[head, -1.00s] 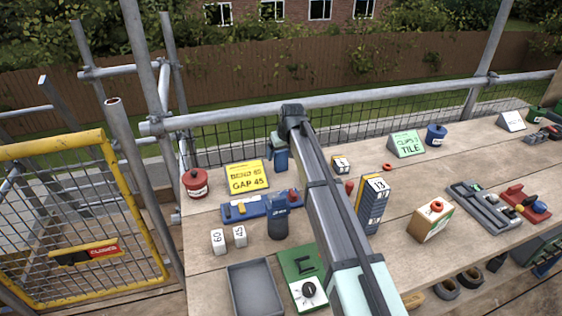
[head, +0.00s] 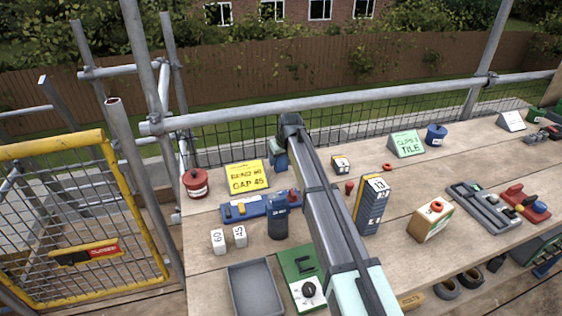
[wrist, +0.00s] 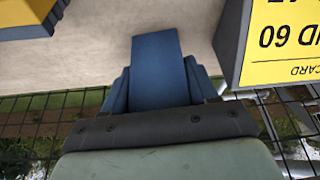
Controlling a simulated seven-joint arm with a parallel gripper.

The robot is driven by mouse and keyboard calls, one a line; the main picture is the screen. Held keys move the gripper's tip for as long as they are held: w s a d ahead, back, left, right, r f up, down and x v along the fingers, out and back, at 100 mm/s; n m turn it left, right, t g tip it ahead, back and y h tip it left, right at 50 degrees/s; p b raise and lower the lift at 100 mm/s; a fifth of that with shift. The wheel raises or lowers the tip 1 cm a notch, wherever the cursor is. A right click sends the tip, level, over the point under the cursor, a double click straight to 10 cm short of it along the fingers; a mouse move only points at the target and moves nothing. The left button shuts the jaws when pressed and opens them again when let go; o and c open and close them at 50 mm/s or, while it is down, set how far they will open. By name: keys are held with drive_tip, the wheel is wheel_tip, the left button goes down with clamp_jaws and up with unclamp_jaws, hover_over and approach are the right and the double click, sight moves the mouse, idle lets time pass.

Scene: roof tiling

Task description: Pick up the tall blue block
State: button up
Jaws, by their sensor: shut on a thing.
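My gripper (head: 279,158) is at the back of the bench, right of the yellow card, and points down. It is shut on the tall blue block. In the wrist view, the blue block (wrist: 158,68) stands out between the two blue fingers, over the pale bench top. In the head view, the fingers and block show only as a small blue patch below the wrist. I cannot tell whether the block touches the bench.
The yellow card (head: 247,176) is close to my gripper and also shows in the wrist view (wrist: 280,45). A railing (head: 400,92) runs behind.

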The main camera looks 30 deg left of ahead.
drive_tip(key=c, duration=0.4)
drive_tip(key=shift+c, duration=0.2)
